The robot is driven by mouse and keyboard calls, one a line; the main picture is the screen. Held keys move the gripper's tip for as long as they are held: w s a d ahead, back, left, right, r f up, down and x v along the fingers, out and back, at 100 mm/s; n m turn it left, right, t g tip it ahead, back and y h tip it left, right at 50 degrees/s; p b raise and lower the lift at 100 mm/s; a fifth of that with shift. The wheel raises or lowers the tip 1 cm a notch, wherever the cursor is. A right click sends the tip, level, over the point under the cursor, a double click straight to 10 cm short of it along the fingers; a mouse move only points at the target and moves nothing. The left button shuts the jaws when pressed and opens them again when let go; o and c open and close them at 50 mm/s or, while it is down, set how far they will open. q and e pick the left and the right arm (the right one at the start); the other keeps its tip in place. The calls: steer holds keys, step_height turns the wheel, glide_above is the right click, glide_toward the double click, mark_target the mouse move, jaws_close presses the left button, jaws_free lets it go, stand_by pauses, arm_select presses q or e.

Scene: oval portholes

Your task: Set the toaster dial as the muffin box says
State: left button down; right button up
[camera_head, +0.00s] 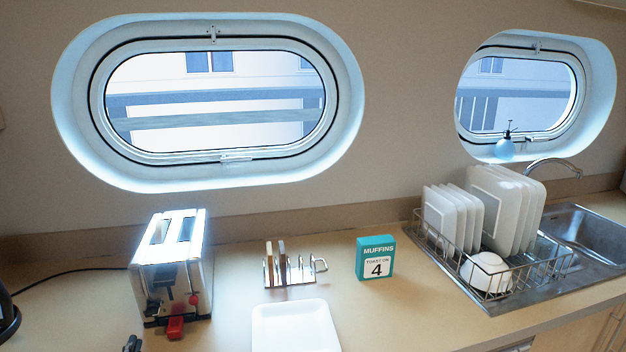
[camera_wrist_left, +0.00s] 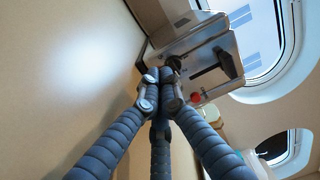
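The toaster (camera_head: 170,265) is shiny metal with two top slots and stands at the left of the counter. Its front has dark controls, a small red knob (camera_head: 194,299) and a larger red part (camera_head: 176,328) low down. The dial's setting is too small to read. The teal muffin box (camera_head: 375,258) reads "MUFFINS, TOAST ON 4". My left gripper (camera_head: 133,343) barely shows at the bottom edge, left of the toaster's front. In the left wrist view its fingers (camera_wrist_left: 162,88) are drawn together, nothing visibly held, with the toaster (camera_wrist_left: 195,62) beyond. My right gripper is not in view.
A toast rack (camera_head: 290,270) and a white tray (camera_head: 294,328) stand right of the toaster. A dish rack (camera_head: 470,270) with plates and a bowl sits by the sink (camera_head: 590,240). A black cord runs left of the toaster, toward a dark object (camera_head: 6,318) at the edge.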

arm_select(q)
steer(key=shift+x, duration=3.15)
steer(key=shift+d+r, duration=0.25)
steer(key=shift+d, duration=0.15)
steer(key=shift+r+p, duration=0.35)
steer(key=shift+p, duration=0.15)
steer(key=shift+w+r+p, duration=0.1)
steer(key=shift+r+p, duration=0.4)
steer(key=shift+p, duration=0.15)
steer(key=shift+f, duration=0.1)
steer(key=shift+a, duration=0.35)
steer(key=shift+s, duration=0.25)
steer(key=shift+p+v, duration=0.4)
steer(key=shift+v, duration=2.5)
steer(key=shift+a, duration=0.1)
